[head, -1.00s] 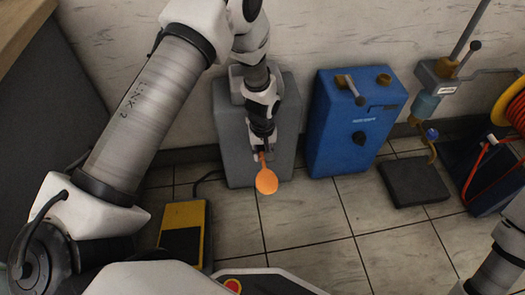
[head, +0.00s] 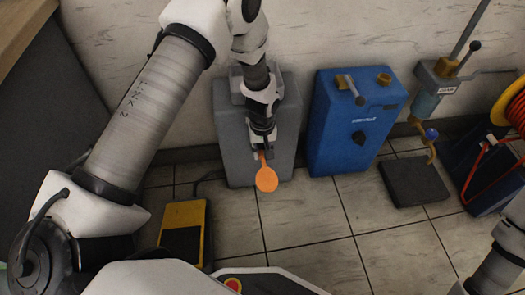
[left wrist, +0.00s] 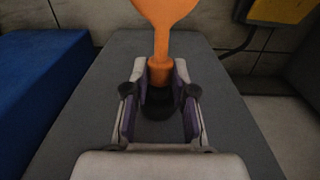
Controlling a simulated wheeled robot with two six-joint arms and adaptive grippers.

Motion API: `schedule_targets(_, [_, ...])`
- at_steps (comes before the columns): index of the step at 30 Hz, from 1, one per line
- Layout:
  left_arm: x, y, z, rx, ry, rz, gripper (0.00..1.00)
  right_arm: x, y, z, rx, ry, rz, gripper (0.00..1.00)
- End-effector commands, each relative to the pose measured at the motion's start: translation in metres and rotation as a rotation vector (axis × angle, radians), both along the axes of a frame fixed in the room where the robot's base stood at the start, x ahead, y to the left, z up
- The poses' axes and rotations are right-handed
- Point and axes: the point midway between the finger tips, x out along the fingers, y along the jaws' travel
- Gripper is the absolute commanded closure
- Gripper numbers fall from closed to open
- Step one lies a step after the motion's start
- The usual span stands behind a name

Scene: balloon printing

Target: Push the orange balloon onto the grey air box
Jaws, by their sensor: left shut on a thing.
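The orange balloon (head: 266,179) hangs limp in the head view, its round body in front of the grey air box (head: 235,150). My left gripper (head: 262,153) is shut on the balloon's neck. In the left wrist view the balloon (left wrist: 163,30) has its neck between the two fingertips (left wrist: 159,72). The grey top of the box (left wrist: 75,120) lies beneath the gripper. A dark round shape (left wrist: 160,108) shows between the fingers; I cannot tell whether the neck touches it. My right gripper is out of view.
A blue machine (head: 350,120) stands close to the right of the grey box. A yellow and black pedal (head: 185,212) lies on the floor in front left. A dark plate (head: 412,182) and an orange hose reel (head: 518,108) are at the right. The tiled floor in the middle is clear.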

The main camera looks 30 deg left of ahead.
Motion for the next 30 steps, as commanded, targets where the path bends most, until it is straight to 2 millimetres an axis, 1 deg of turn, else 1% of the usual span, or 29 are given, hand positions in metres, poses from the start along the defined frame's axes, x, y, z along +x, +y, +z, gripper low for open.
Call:
schedule_targets(22, [0.0049, 0.0039, -0.0002, 0.000, 0.000, 0.001, 0.87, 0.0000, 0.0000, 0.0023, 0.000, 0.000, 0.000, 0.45])
schedule_targets(23, [0.0050, 0.0040, -0.0002, 0.000, 0.000, 0.001, 0.68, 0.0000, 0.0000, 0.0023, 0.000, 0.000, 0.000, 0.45])
schedule_targets(24, [0.0051, 0.0039, -0.0002, 0.000, 0.000, 0.001, 0.53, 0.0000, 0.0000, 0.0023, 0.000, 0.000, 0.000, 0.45])
schedule_targets(25, [0.0051, 0.0039, -0.0001, 0.000, 0.000, 0.001, 0.45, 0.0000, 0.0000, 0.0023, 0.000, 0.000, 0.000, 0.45])
schedule_targets(30, [0.0051, 0.0039, -0.0001, 0.000, 0.000, 0.001, 0.45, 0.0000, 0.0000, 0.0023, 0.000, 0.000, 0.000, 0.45])
